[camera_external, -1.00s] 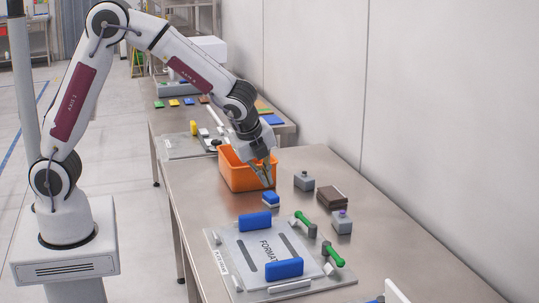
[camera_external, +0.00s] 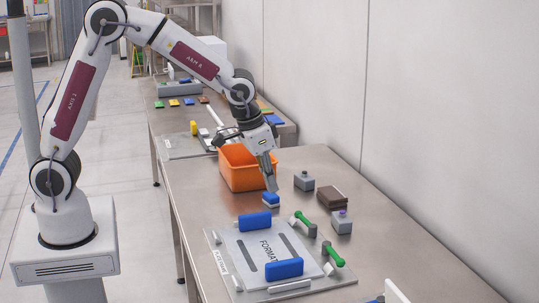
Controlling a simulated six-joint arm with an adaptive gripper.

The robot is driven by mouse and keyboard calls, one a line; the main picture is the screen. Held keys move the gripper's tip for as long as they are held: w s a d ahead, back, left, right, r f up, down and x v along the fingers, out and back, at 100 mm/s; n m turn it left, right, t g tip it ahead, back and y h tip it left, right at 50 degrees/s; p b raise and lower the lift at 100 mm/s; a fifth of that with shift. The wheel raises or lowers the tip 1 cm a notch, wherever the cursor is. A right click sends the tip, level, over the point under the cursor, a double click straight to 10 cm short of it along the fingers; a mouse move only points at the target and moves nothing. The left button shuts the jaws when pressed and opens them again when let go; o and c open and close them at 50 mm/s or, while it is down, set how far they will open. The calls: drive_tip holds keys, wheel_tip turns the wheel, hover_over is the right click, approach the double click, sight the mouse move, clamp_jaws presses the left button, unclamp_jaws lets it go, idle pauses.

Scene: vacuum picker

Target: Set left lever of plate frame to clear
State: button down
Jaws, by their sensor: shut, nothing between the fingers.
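The plate frame (camera_external: 228,262) lies on the steel table and holds a light grey plate (camera_external: 255,255) marked "FORMAT". Two levers with green handles sit along its right side: one farther back (camera_external: 305,223) and one nearer the camera (camera_external: 333,254). Both handles lean over at an angle; I cannot tell their set positions, or which one counts as left. My gripper (camera_external: 271,185) points down beyond the frame's far edge, with its fingers together. It is above or just behind a small blue and white block (camera_external: 271,200); contact is unclear. It is apart from both levers.
An orange bin (camera_external: 240,178) stands behind my gripper. Two blue blocks (camera_external: 255,221) (camera_external: 284,268) sit at the plate's far and near ends. Two grey boxes (camera_external: 303,181) (camera_external: 342,222) and a brown block (camera_external: 331,198) stand to the right, near the wall.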

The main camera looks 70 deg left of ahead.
sight(301, 217)
drive_tip(key=shift+n, duration=0.4)
drive_tip(key=shift+f, duration=0.1)
drive_tip(key=x, duration=0.7)
drive_tip(key=w+x, duration=0.1)
drive_tip(key=x, duration=0.2)
drive_tip(key=shift+a, duration=0.1)
drive_tip(key=shift+w+a+f, duration=0.1)
drive_tip(key=shift+w+f, duration=0.05)
drive_tip(key=shift+w, duration=0.6)
drive_tip(key=shift+w+a+f, duration=0.1)
drive_tip(key=shift+w, duration=0.65)
drive_tip(key=shift+w, duration=0.45)
drive_tip(key=shift+w+a, duration=0.2)
drive_tip(key=shift+w, duration=0.2)
